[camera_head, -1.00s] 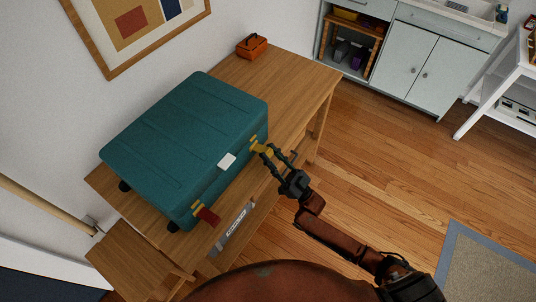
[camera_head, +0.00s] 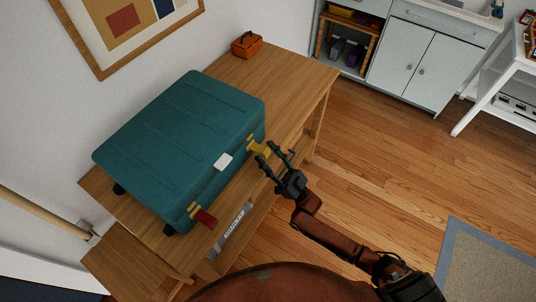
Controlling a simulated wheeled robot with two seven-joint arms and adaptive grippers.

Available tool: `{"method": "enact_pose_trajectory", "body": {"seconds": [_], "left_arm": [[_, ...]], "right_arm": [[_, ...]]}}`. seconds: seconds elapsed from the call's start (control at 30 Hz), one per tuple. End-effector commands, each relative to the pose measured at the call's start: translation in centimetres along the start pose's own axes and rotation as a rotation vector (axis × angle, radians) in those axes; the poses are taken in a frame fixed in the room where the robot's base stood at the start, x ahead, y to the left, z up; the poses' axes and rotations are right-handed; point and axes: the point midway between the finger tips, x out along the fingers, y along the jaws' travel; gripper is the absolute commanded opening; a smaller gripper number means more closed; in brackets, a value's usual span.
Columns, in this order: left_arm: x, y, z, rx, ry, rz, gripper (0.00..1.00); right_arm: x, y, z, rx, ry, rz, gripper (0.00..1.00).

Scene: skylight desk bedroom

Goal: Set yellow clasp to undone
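A teal case (camera_head: 180,135) lies closed on a wooden table, its front side facing the lower right. The yellow clasp (camera_head: 257,149) is on that front side, near the right end, and its flap sticks outward. My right gripper (camera_head: 267,154) is open, with its two dark fingers pointing at the yellow clasp. The fingertips are very close to the flap; whether they touch it, I cannot tell. A red clasp (camera_head: 205,218) sits near the case's left end, and a white plate (camera_head: 223,162) lies between the clasps. My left gripper is out of view.
The wooden table (camera_head: 290,85) has free room to the right of the case. An orange box (camera_head: 247,45) stands at its back. A grey labelled object (camera_head: 233,226) is below the case's front. Open wooden floor (camera_head: 400,170) lies to the right.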

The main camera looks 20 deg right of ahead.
Motion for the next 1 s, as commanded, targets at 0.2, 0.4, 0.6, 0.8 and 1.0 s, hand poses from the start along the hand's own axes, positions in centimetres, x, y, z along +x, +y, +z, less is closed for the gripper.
{"method": "enact_pose_trajectory", "body": {"seconds": [0.2,0.4,0.6,0.8,1.0], "left_arm": [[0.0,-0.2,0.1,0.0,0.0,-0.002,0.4],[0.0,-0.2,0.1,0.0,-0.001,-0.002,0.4],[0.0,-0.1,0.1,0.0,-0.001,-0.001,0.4],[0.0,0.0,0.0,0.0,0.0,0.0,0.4],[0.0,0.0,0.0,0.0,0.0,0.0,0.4]], "right_arm": [[0.0,0.0,0.0,0.0,0.0,0.0,0.42],[-1.3,0.0,0.0,-0.001,-0.002,0.0,0.42],[-5.4,0.1,0.1,-0.001,-0.006,0.002,0.42],[-9.3,0.1,0.1,-0.001,-0.004,0.002,0.42],[-11.5,0.0,0.0,0.0,-0.001,0.0,0.42]]}}
